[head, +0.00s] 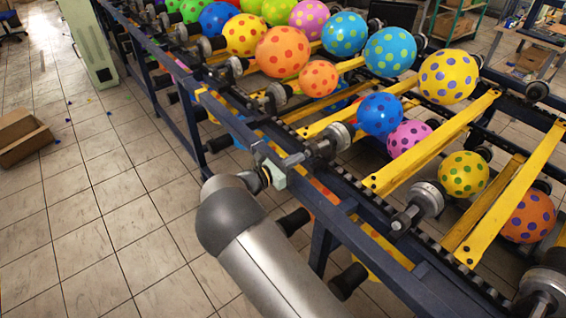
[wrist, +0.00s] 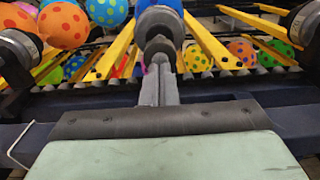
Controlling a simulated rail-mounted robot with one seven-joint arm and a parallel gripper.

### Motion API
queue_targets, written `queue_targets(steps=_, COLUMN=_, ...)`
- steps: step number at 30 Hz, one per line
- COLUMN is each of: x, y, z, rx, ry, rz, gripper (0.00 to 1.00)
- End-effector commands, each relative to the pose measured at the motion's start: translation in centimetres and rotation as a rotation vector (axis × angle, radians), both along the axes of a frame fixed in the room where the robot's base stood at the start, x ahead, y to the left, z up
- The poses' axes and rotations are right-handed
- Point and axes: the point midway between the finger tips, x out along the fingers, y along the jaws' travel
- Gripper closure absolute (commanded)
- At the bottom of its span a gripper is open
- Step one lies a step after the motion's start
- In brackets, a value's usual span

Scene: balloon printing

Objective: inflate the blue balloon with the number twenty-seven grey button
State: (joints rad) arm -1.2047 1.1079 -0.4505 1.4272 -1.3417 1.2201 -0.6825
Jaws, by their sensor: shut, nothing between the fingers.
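My gripper (head: 300,158) is shut and empty at the near rail of the rack. Its closed grey fingers (wrist: 160,65) point at a round grey button (head: 330,140), which is straight ahead in the wrist view (wrist: 160,27). Fingertips and button overlap in view; I cannot tell whether they touch. No number is legible on it. Another blue balloon (head: 216,18) is farther back, and two light-blue ones are near the middle. I cannot tell which balloon the button serves.
Several similar grey buttons line the dark rail (head: 350,205), including one to the right (head: 418,200). Yellow bars (head: 430,148) cross the rack, with spotted balloons between and above them. Open tiled floor (head: 110,210) is at left, with a cardboard box (head: 22,137).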

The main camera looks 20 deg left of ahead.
Motion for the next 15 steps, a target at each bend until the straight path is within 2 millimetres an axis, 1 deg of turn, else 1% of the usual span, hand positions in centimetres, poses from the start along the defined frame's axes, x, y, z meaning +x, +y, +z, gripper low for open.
queue_targets(steps=4, x=0.76, y=-0.45, z=0.09, rx=0.0, ry=-0.001, rz=0.0, gripper=1.0)
queue_targets(steps=15, x=0.94, y=-0.57, z=-0.05, rx=0.0, ry=-0.001, rz=0.0, gripper=1.0)
